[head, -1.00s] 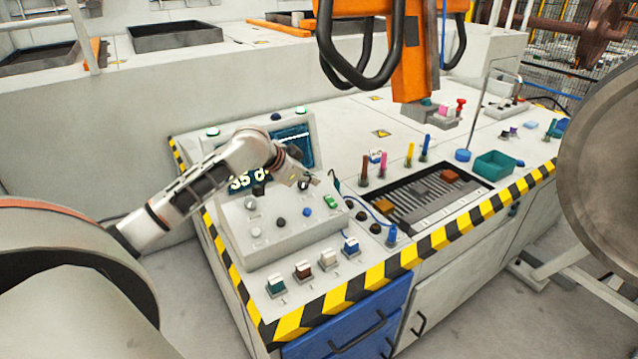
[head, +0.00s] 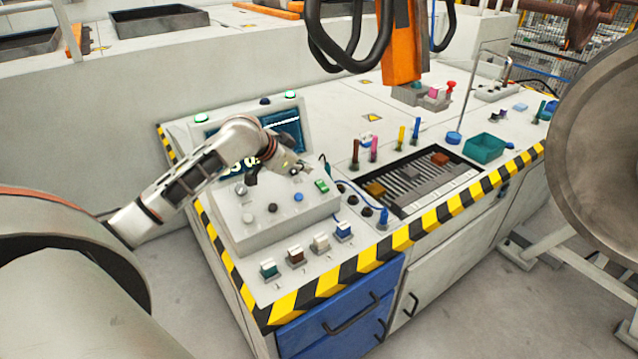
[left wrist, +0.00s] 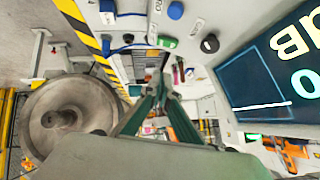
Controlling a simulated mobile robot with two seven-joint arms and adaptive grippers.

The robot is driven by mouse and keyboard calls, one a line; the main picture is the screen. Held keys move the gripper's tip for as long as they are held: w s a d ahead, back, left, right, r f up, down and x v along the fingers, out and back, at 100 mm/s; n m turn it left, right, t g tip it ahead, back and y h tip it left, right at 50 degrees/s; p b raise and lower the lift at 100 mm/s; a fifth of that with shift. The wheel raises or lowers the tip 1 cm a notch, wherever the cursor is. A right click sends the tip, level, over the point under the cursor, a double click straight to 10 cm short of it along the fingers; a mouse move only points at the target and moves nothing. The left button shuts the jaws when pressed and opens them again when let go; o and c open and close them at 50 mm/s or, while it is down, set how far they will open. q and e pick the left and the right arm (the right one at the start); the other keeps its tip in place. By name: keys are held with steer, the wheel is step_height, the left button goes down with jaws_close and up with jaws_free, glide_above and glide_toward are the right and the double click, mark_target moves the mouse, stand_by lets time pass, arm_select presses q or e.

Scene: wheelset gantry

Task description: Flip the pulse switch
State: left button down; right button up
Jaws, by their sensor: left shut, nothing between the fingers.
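I cannot read which one is the pulse switch. My left gripper (head: 303,171) is shut and empty, above the box's upper right part, close to the green rocker. In the left wrist view its fingertips (left wrist: 161,74) meet below the green rocker (left wrist: 167,42), with the blue button (left wrist: 175,10) and a black knob (left wrist: 210,44) above. Contact cannot be told. My right gripper is not seen.
A screen (head: 284,128) stands behind the box, partly covered by my left arm. Teal, brown, white and blue (head: 343,231) switches line the front. A slotted tray (head: 420,180), upright coloured pegs and a green bin (head: 485,148) lie to the right. An orange hanging tool (head: 400,50) is above.

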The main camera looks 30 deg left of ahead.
arm_select(q)
glide_toward(327, 186)
steer(key=w, duration=0.1)
steer(key=w+d, duration=0.1)
steer(key=w, duration=0.1)
steer(key=shift+w+d, duration=0.25)
steer(key=shift+w, duration=0.05)
steer(key=shift+w+a+f, duration=0.1)
steer(key=shift+a+f, duration=0.05)
steer(key=shift+f, duration=0.45)
steer(key=shift+a+f, duration=0.15)
steer(key=shift+f, duration=0.5)
steer(key=shift+a+f, duration=0.2)
steer(key=shift+f, duration=0.55)
steer(key=shift+w, duration=0.2)
